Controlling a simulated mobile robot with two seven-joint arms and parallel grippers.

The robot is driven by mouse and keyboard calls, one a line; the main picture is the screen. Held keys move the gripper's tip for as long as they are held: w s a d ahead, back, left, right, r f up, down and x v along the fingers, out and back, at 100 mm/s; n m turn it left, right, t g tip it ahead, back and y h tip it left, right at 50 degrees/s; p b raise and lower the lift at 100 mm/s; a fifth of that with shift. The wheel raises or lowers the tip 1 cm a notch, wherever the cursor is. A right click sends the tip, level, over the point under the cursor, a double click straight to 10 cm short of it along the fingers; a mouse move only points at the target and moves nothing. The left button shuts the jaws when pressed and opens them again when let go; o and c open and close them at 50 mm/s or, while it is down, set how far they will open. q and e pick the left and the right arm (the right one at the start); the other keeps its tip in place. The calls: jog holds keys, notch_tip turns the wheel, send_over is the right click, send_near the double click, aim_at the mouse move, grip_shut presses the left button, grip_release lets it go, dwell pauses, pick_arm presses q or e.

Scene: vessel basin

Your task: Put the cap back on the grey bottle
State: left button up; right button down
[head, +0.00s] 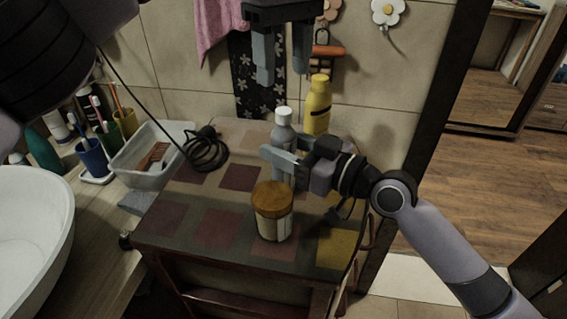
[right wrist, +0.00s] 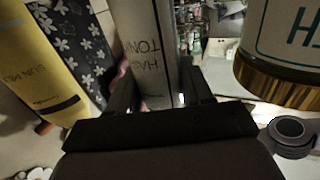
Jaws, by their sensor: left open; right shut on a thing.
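The grey bottle (head: 283,137) stands upright near the back of the small tiled table. A pale cap (head: 283,112) sits on its top; I cannot tell how tightly. My right gripper (head: 284,165) is shut on the bottle's body from the right. In the right wrist view the bottle's lettered side (right wrist: 153,55) lies between the fingers; its top is out of that view. My left gripper (head: 282,65) hangs above the bottle and cap, open, with its fingers pointing down and nothing between them.
A yellow bottle (head: 317,105) stands close behind the grey one, to its right. A jar with a wooden lid (head: 272,197) stands in front. A coiled black cable (head: 207,150) and a pale basket (head: 150,165) are on the left. The table's front left is clear.

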aim_at(295, 152)
pick_arm(q)
jog(key=shift+r, duration=0.3)
pick_arm(e)
jog(key=shift+c, duration=1.9)
grip_release()
pick_arm(q)
jog(key=shift+f, duration=0.1)
pick_arm(e)
jog(key=shift+s+d, duration=0.1)
pick_arm(q)
jog(key=shift+f+b, duration=0.75)
jog(key=shift+b, duration=0.05)
pick_arm(e)
jog(key=v, duration=0.5)
jog(key=shift+d+f, duration=0.15)
pick_arm(q)
jog(key=shift+f, duration=0.15)
pick_arm(e)
jog(key=shift+v, duration=0.85)
